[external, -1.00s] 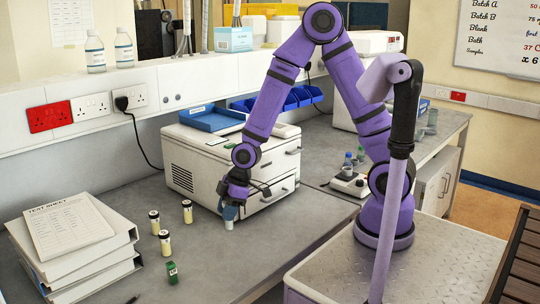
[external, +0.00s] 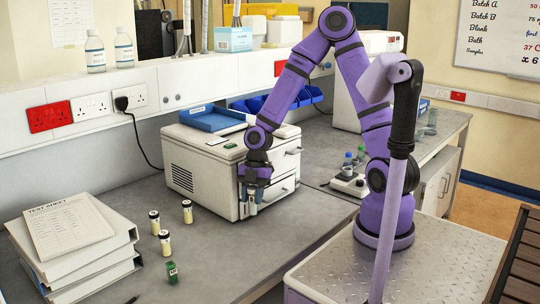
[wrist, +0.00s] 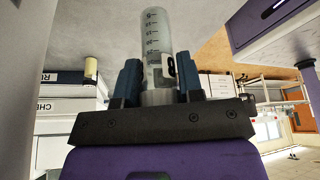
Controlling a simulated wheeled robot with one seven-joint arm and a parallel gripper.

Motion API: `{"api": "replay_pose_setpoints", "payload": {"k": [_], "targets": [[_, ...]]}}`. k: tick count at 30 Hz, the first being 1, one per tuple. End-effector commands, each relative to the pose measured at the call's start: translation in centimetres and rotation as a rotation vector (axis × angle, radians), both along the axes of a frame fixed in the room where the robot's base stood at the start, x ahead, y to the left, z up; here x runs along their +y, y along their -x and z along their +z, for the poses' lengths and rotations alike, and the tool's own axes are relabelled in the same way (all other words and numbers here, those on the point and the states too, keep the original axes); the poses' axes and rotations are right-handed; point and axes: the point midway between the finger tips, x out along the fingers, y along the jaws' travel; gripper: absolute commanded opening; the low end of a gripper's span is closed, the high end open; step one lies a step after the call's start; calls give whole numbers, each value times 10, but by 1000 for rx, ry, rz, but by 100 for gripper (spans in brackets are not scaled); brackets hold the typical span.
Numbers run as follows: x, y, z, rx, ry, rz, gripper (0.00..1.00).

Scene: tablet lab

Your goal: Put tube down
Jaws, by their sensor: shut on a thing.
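My gripper (external: 252,192) is shut on a clear tube with dark graduation marks. In the wrist view the tube (wrist: 156,38) stands out between the two blue-grey fingers of my gripper (wrist: 158,80). In the external view the tube (external: 252,209) is small and points down, roughly upright, close in front of the white box unit's drawers. I cannot tell whether its lower end touches the grey bench (external: 215,255).
The white box unit (external: 205,172) stands right behind my gripper, with a blue tray (external: 213,119) on top.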

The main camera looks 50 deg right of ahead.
Motion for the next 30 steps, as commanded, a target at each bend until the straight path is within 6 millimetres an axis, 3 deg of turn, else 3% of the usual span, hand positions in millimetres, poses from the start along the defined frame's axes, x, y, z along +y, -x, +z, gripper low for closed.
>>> {"api": "replay_pose_setpoints", "payload": {"k": [21,30], "targets": [[-1,1,-76,3,0,15,12],[-1,0,-79,0,0,14,12]]}}
